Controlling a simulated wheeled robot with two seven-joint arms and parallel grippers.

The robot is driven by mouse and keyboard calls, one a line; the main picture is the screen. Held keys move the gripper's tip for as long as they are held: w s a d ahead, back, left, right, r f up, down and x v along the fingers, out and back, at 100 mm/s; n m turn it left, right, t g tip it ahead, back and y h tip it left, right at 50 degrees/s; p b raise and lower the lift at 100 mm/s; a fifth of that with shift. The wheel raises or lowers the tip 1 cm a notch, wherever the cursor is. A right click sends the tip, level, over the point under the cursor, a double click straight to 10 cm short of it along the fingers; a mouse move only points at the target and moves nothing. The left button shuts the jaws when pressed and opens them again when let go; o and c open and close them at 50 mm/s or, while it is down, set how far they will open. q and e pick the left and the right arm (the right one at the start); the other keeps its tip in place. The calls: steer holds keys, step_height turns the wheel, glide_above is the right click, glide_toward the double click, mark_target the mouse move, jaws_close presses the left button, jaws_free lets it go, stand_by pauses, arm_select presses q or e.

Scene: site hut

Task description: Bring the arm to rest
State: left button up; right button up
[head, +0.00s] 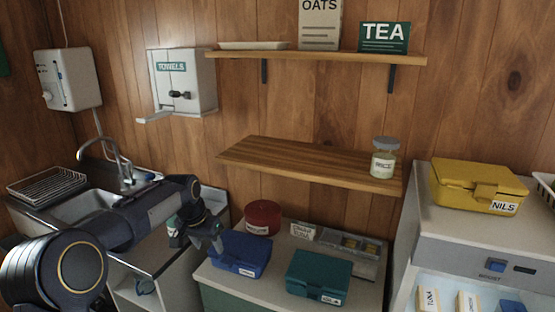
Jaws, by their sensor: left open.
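My left arm comes in from the lower left and reaches across the sink unit. My left gripper (196,238) is open and hangs just left of the blue lunch box (240,255) on the low counter. Nothing shows between its fingers. Whether a fingertip touches the blue box or only overlaps it in the picture, I cannot tell. My right gripper is not in view.
The counter (262,286) also holds a red tin (263,217), a teal box (319,277) and a grey divided tray (345,243). A wooden shelf (290,160) with a jar (384,158) hangs above. A fridge with a yellow box (478,186) stands right.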

arm_select(q)
steer(key=s+a+r+n, duration=0.1)
steer(key=s+r, duration=0.2)
steer(key=s, duration=0.3)
steer(key=s+a+r+t+h, duration=0.1)
steer(key=s+r, duration=0.1)
steer(key=s, duration=0.4)
steer(key=s+a+r+n, duration=0.1)
steer(key=s+r, duration=0.2)
steer(key=s, duration=0.4)
steer(key=s+d+f+n, duration=0.1)
steer(key=s+d+f, duration=0.1)
steer(key=s, duration=0.8)
steer(key=s+d+f+n+t+h, duration=0.1)
steer(key=s+f, duration=0.4)
steer(key=s, duration=0.5)
steer(key=shift+s+d+n+t+h, duration=0.3)
steer(key=shift+d+n, duration=0.1)
steer(key=shift+d, duration=0.35)
steer(key=shift+f, duration=0.1)
